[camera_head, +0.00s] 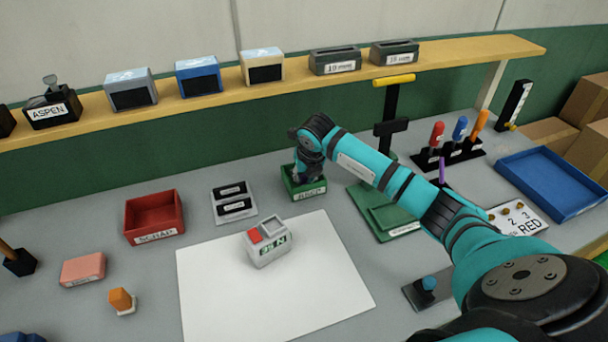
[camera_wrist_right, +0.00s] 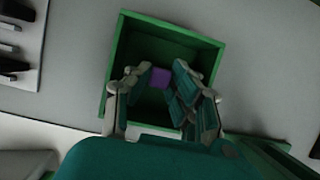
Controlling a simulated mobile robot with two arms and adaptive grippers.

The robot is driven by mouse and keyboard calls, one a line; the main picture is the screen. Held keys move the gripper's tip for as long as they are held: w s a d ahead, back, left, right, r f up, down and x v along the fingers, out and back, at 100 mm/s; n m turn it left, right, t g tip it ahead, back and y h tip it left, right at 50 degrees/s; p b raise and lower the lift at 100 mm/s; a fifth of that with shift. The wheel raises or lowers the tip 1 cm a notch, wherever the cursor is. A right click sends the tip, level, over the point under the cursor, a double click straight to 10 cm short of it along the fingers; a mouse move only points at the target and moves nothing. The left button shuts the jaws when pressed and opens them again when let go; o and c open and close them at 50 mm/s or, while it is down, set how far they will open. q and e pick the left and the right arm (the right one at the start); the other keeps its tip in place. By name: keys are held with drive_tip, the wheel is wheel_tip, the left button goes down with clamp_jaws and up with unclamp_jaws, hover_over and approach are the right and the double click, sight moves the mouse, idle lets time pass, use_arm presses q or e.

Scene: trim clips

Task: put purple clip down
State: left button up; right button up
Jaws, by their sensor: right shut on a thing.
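The purple clip (camera_wrist_right: 160,78) is a small purple block between the fingertips of my right gripper (camera_wrist_right: 161,86) in the right wrist view. That gripper is shut on it, over the open green bin (camera_wrist_right: 173,27). In the head view my right gripper (camera_head: 302,176) points down at the green bin (camera_head: 306,194), and its own wrist hides the clip there. I cannot tell how far the clip is above the bin floor. My left gripper is not in view.
A red bin (camera_head: 153,218) labelled SCRAP stands to the left. A grey-white device (camera_head: 268,245) sits on a white sheet (camera_head: 215,300). A flat green tray (camera_head: 390,212) lies right of the green bin, and a blue tray (camera_head: 550,185) lies farther right.

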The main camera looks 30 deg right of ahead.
drive_tip(key=o, duration=0.8)
drive_tip(key=shift+f, duration=0.1)
drive_tip(key=b+v, duration=0.1)
drive_tip(key=v, duration=1.1)
drive_tip(key=shift+r+b, duration=0.2)
drive_tip(key=shift+b, duration=0.1)
